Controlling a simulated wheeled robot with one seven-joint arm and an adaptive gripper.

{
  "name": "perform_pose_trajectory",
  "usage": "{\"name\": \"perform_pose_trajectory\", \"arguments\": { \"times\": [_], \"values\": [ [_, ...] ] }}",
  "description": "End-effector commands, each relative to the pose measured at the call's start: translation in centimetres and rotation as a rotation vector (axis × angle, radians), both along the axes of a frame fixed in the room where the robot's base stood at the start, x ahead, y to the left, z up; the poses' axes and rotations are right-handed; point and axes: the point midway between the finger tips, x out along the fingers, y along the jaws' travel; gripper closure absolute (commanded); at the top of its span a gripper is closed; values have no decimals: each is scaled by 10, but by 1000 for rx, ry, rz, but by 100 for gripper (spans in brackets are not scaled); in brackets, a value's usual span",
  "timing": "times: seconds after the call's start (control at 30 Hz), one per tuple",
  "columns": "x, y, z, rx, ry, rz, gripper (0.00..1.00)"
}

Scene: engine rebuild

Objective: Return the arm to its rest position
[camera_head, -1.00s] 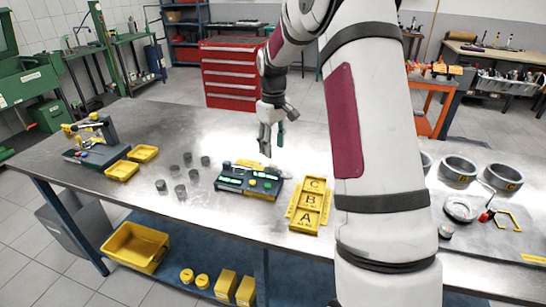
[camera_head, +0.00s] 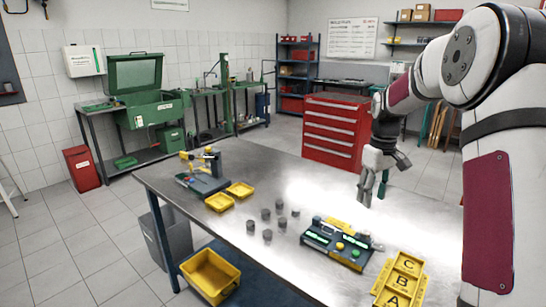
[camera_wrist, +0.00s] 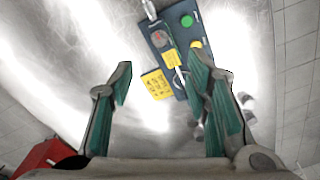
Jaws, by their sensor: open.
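My gripper (camera_head: 374,188) hangs above the metal workbench (camera_head: 225,232), behind the dark blue device with green displays and buttons (camera_head: 338,243). Its fingers point down, stand apart and hold nothing. In the wrist view my gripper (camera_wrist: 165,85) shows its two green-padded fingers spread wide, with the blue device (camera_wrist: 178,45) and a yellow label plate (camera_wrist: 157,84) below and beyond them. My arm comes in from the right side of the head view, with the elbow raised and the forearm reaching left and down.
A yellow tray marked A, B, C (camera_head: 399,283) lies right of the device. Several small grey cylinders (camera_head: 267,215) stand left of it, near two yellow bins (camera_head: 219,202). A red drawer cabinet (camera_head: 333,133) stands behind the bench. The bench's middle back is clear.

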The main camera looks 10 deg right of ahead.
Motion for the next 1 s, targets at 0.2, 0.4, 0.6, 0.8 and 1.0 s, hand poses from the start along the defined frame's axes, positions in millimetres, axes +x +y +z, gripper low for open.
{"name": "perform_pose_trajectory", "arguments": {
  "times": [0.2, 0.4, 0.6, 0.8, 1.0],
  "values": [
    [-14, 27, 30, -24, -31, -6, 56],
    [-57, 79, 79, -61, -100, -35, 56],
    [-112, 126, 112, -75, -179, -71, 56],
    [-173, 164, 127, -67, -262, -110, 56],
    [-234, 193, 124, -35, -346, -150, 56]
  ]
}}
